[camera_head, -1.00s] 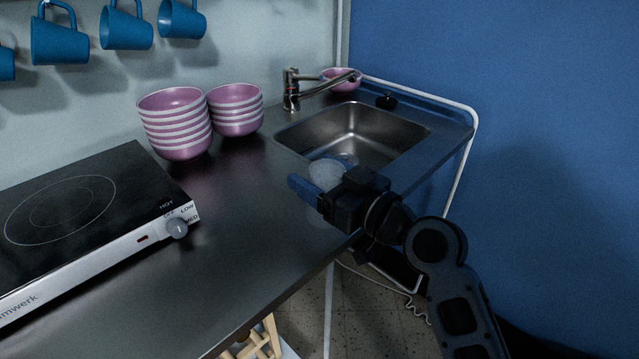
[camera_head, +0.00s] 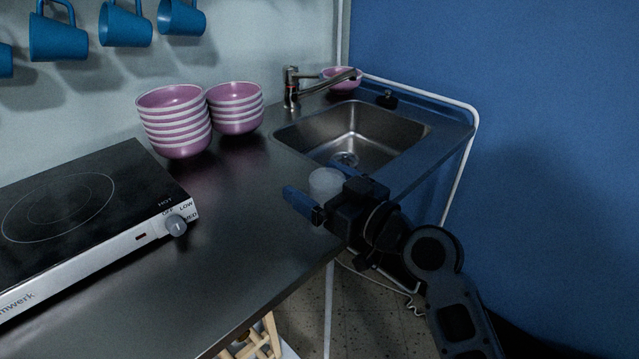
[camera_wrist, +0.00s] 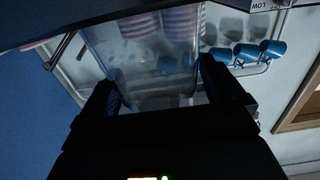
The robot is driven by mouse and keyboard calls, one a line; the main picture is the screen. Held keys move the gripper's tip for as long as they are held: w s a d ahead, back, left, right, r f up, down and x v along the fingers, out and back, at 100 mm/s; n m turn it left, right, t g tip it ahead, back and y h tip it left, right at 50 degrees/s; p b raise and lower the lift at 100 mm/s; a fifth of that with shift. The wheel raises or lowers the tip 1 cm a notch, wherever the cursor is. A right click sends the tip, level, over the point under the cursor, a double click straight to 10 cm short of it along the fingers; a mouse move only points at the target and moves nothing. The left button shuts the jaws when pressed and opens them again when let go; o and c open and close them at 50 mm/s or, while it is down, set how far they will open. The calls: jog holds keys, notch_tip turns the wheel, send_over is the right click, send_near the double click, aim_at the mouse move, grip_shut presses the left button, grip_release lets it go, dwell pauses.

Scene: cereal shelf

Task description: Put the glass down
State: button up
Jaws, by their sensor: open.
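The glass (camera_head: 325,182) is clear and whitish. In the head view it appears upright over the counter's front part, just in front of the sink; its base is hidden by my gripper, so I cannot tell whether it touches the counter. My gripper (camera_head: 322,197) is at the glass's near side, one blue finger showing to its left. In the wrist view the glass (camera_wrist: 150,65) fills the space between the two dark fingers of my gripper (camera_wrist: 156,82), which is open around it. The steel counter (camera_head: 240,225) lies below and to the left.
The sink (camera_head: 385,150) with its tap (camera_head: 292,88) is just behind the glass. Two stacks of pink bowls (camera_head: 175,125) stand at the back left, and a hot plate (camera_head: 75,225) is at the left. The counter between hot plate and glass is clear.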

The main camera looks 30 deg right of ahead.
jog(key=shift+p, duration=0.4)
jog(key=b+v, duration=0.2)
jog(key=v, duration=0.6)
jog(key=shift+b, duration=0.4)
jog(key=shift+w+d+f, duration=0.1)
jog(key=s+f+m+g+h, duration=0.1)
jog(key=s+f+m+h, duration=0.15)
jog(key=s+f, duration=0.45)
jog(key=s+f+m+g+h, duration=0.1)
jog(key=s+f+m+h, duration=0.2)
jog(key=s, duration=0.6)
jog(key=s+a+r+n, duration=0.2)
jog(key=s, duration=1.6)
jog(key=shift+a, duration=0.2)
jog(key=shift+r, duration=0.1)
